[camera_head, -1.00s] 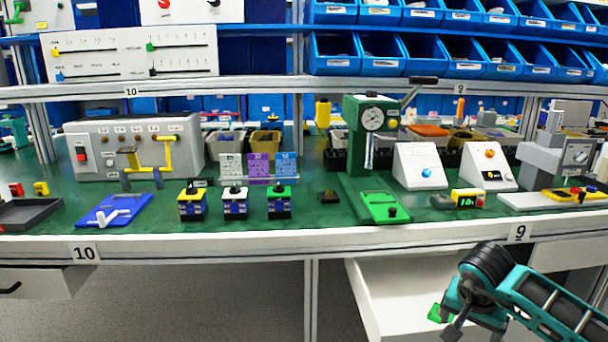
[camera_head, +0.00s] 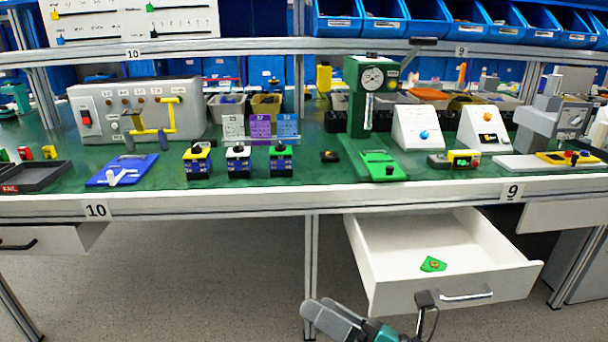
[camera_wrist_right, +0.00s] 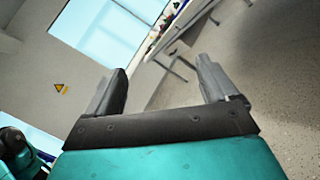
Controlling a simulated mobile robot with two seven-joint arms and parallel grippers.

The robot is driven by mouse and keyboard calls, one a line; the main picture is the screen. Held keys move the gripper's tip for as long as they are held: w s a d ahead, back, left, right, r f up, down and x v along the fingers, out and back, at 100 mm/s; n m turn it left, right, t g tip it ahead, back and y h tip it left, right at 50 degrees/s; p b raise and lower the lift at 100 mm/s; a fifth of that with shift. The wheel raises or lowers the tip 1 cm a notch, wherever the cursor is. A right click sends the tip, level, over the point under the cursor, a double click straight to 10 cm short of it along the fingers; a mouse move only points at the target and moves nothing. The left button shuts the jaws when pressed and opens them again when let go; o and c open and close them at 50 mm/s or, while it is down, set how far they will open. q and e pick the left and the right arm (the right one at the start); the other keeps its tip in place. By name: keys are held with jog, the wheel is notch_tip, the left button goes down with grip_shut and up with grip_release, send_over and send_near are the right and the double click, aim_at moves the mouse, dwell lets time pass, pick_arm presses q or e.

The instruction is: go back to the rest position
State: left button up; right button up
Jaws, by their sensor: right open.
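My right gripper (camera_head: 366,310) shows at the bottom of the head view, in front of and below the open drawer. Its two grey fingers stand apart and hold nothing in the right wrist view (camera_wrist_right: 162,75). They touch no object there, and bare floor and a wall lie beyond. Three small rotary switches stand in a row on the green bench: a yellow one (camera_head: 197,163), a white one (camera_head: 239,162) and a green one (camera_head: 280,162). My left gripper is out of view.
An open white drawer (camera_head: 440,245) juts out under the bench, with a small green piece (camera_head: 432,264) inside. The bench edge (camera_head: 280,202) runs across the view. A green press (camera_head: 359,105) stands on the bench. Open grey floor (camera_head: 210,270) lies left of the drawer.

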jog(key=s+d+f+m+t+h, duration=0.2)
jog(key=d+f+m+h, duration=0.35)
jog(key=m, duration=0.95)
jog(key=s+d+f+m+t+h, duration=0.1)
jog(key=s+d+f+m+h, duration=0.35)
jog(key=m, duration=1.05)
jog(key=s+d+f+m+g+h, duration=0.1)
jog(key=s+f+m+g+h, duration=0.25)
jog(key=f+m, duration=0.3)
pick_arm(q)
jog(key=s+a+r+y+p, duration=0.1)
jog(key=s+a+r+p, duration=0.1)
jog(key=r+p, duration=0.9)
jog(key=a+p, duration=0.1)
jog(key=p, duration=0.3)
pick_arm(e)
jog(key=s+d+r+n, duration=0.1)
jog(key=d+r, duration=0.2)
jog(key=r, duration=0.7)
jog(key=shift+s+r+h, duration=0.2)
jog(key=shift+h, duration=0.15)
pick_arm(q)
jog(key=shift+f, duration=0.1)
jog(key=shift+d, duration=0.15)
